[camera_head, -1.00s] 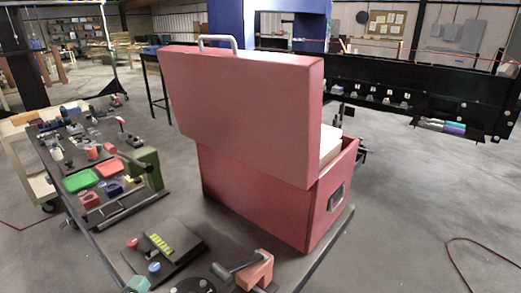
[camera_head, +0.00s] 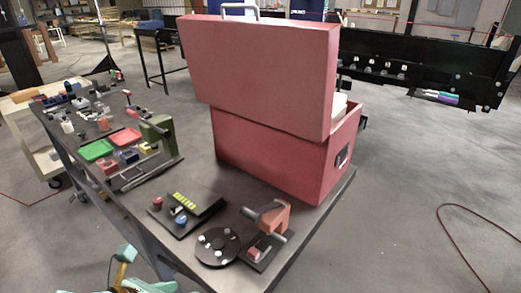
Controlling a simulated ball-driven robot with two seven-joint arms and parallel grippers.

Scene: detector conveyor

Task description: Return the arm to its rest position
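Teal and yellow parts of my own arm show at the bottom left edge of the head view, low in front of the table's near edge. They are cut off by the frame, and no pair of fingertips can be made out, so I cannot tell whether that gripper is open or shut. My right gripper is out of view. A large red box (camera_head: 262,155) with its raised red lid (camera_head: 265,75) stands on the dark table (camera_head: 200,160). No arm is seen touching it.
A black plate with yellow-green buttons (camera_head: 190,208), a round black dial (camera_head: 217,246) and an orange clamp-like part (camera_head: 275,215) lie on the near table. Green (camera_head: 97,150) and red trays sit at left. A dark conveyor (camera_head: 420,65) stands behind. A red cable (camera_head: 450,235) crosses the open floor at right.

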